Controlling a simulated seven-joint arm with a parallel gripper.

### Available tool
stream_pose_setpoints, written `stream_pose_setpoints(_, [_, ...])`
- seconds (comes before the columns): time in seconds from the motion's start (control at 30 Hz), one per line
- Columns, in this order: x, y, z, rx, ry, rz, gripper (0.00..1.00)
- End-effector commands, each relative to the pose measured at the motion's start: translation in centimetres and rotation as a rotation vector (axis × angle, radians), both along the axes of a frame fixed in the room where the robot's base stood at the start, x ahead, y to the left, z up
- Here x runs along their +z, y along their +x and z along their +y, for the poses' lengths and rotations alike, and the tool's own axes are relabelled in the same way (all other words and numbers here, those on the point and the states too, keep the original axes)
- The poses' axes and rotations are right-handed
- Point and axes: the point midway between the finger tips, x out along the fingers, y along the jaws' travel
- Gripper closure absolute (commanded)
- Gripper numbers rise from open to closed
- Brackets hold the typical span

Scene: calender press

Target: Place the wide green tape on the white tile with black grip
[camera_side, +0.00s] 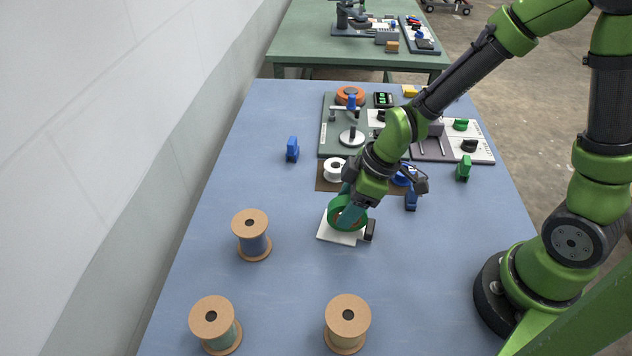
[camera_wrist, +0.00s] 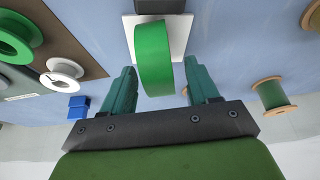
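The wide green tape (camera_side: 335,222) stands tilted over the white tile (camera_side: 328,236) in the side view, and appears to rest on it. The black grip (camera_side: 370,230) is at the tile's right edge. In the wrist view the tape (camera_wrist: 153,45) is seen rim-on, with the tile (camera_wrist: 180,38) behind it and the grip (camera_wrist: 160,6) at the top. My gripper (camera_wrist: 163,78) is open, with its teal fingers on either side of the tape's near part. A gap shows at the right finger; contact at the left finger is unclear.
Spools (camera_side: 251,242) stand at the front and left. A white roll (camera_side: 334,170) sits on a brown mat (camera_side: 322,186) behind the tile. Blue clips (camera_side: 292,149) and a green clip (camera_side: 463,168) stand nearby. A fixture board (camera_side: 328,140) is farther back.

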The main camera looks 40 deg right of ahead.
Motion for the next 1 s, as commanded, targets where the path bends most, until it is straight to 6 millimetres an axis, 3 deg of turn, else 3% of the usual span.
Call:
stream_pose_setpoints(0.37, [0.9, 0.0, -0.1, 0.001, 0.0, -0.005, 0.41])
stream_pose_setpoints(1.0, [10.7, -2.9, -3.1, 0.0, -0.001, -0.004, 0.41])
